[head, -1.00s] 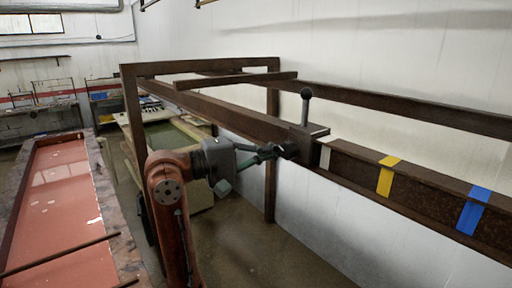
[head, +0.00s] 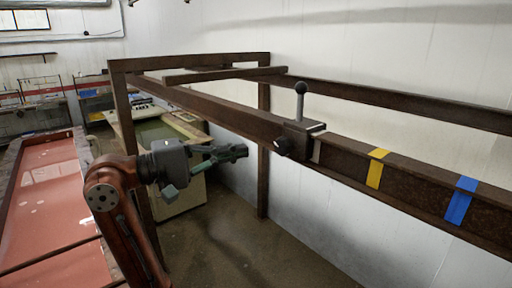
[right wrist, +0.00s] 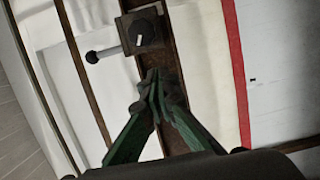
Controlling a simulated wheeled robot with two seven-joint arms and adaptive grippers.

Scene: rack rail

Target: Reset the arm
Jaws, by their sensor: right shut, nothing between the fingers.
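My right gripper (head: 240,152) is in the middle of the head view, at the end of my red-brown arm. It is shut and empty, apart from the slider block (head: 301,139) on the rail. The block is dark, with an upright lever topped by a black ball knob (head: 300,88), and sits beside a pale strip on the rail. In the right wrist view the gripper's green fingers (right wrist: 158,90) meet at their tips, with the block (right wrist: 142,32) and its knob (right wrist: 91,57) beyond them. My left gripper is not in view.
The brown rail (head: 410,185) carries a yellow stripe (head: 376,168) and a blue stripe (head: 461,200) right of the block. A brown frame post (head: 263,185) stands behind the gripper. A long red-topped bench (head: 40,215) lies at the left. Open floor (head: 260,255) lies below the rail.

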